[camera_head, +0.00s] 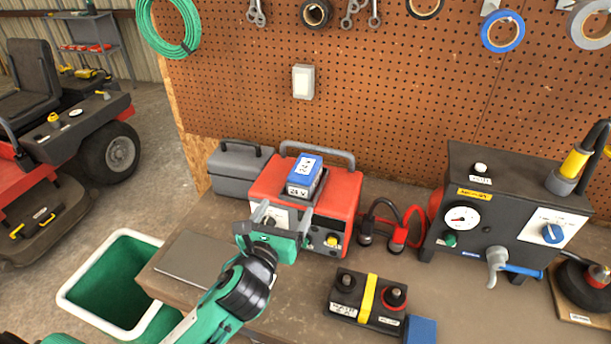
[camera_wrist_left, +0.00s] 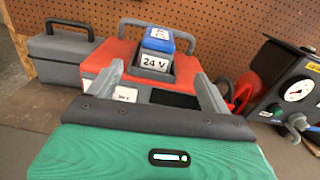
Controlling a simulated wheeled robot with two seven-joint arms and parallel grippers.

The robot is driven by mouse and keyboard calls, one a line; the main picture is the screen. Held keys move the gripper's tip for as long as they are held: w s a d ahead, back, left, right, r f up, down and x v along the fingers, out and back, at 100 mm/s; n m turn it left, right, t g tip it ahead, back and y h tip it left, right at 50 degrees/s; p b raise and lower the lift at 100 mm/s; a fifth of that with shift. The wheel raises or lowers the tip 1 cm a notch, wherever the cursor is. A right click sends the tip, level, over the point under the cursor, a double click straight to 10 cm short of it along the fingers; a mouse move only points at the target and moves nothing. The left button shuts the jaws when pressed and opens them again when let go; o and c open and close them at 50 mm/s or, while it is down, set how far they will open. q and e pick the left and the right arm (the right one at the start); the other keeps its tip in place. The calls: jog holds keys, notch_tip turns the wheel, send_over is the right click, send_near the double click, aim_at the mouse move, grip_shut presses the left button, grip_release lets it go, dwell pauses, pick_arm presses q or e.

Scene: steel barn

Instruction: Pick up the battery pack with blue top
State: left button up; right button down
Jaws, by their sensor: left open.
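The battery pack with blue top (camera_head: 304,174) sits upright in a dark slot on top of the red charger box (camera_head: 352,192). Its label reads 24 V. It also shows in the left wrist view (camera_wrist_left: 157,46), ahead of the fingers and roughly centred between them. My left gripper (camera_head: 285,216) is open and empty, in front of the charger and short of the battery pack. Its two grey fingers (camera_wrist_left: 155,86) point toward the pack in the left wrist view. My right gripper is in neither view.
A grey toolbox (camera_head: 238,168) stands left of the charger. Red and black cable clamps (camera_head: 398,237) lie to its right. A black battery with a yellow strap (camera_head: 367,300) stands in front, beside a blue block (camera_head: 421,330). A black gauge unit (camera_head: 480,218) stands at right. Pegboard rises behind.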

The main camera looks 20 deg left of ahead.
pick_arm(q)
jog(key=m+p, duration=0.1)
jog(key=p, duration=0.1)
send_near(303, 170)
jog(key=w, duration=0.5)
jog(key=shift+d+f, duration=0.3)
jog(key=shift+d, duration=0.05)
jog(key=shift+w+a+p, duration=0.1)
jog(key=shift+w+p, duration=0.3)
jog(key=shift+w, duration=0.05)
jog(key=w+p, duration=0.1)
jog(key=w, duration=0.2)
jog(key=shift+w+a+f, duration=0.1)
jog(key=shift+w+a, duration=0.05)
jog(key=shift+w, duration=0.05)
jog(key=shift+w+f, duration=0.1)
jog(key=shift+w, duration=0.35)
jog(key=c, duration=1.7)
